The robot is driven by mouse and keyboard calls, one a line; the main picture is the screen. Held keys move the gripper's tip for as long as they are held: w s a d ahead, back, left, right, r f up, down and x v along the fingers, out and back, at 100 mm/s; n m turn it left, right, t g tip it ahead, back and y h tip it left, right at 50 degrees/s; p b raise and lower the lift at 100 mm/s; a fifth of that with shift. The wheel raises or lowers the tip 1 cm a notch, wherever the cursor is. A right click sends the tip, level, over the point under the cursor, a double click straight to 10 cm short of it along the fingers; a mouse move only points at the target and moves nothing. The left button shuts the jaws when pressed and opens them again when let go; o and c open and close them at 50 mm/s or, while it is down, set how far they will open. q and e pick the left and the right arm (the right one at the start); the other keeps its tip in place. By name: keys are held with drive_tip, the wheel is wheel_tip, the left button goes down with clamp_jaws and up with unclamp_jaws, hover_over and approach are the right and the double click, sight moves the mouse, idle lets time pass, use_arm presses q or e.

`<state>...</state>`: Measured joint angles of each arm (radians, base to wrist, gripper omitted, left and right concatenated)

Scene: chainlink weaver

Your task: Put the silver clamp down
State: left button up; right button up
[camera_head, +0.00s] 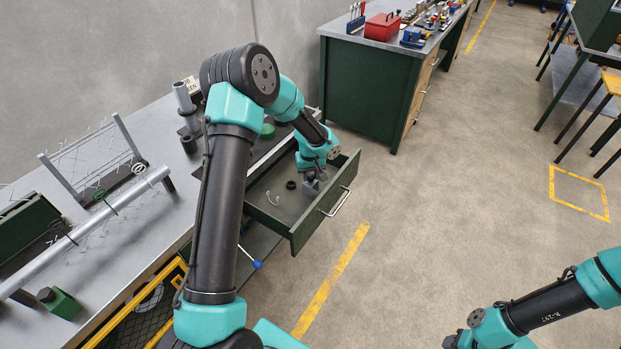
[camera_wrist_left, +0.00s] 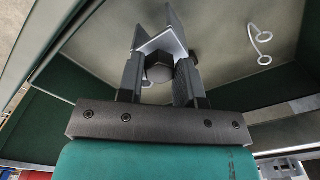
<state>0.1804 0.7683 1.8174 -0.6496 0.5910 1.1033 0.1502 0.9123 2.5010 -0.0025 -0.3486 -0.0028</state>
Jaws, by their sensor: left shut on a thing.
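My left gripper (camera_head: 313,186) is inside the open green drawer (camera_head: 318,222). In the left wrist view, its two dark fingers (camera_wrist_left: 160,75) are shut on the silver clamp (camera_wrist_left: 160,42). The clamp is an angled bright metal piece with a dark rounded bolt head between the fingers. The drawer floor lies behind the clamp; I cannot tell whether they touch. In the head view the clamp is too small to make out clearly. My right arm enters at the lower right; its gripper (camera_head: 451,341) is barely in the frame, and its jaws cannot be made out.
A small black ring (camera_head: 291,185) and a thin pale hook (camera_head: 273,198) lie in the drawer. The hook also shows in the wrist view (camera_wrist_left: 261,38). The drawer handle (camera_head: 337,203) juts out in front.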

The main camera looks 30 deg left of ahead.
use_arm(q)
drive_tip(key=shift+f, duration=0.9)
drive_tip(key=shift+f, duration=0.1)
drive_tip(key=o, duration=0.8)
drive_tip(key=shift+o, duration=0.2)
wheel_tip(320, 180, up, 12)
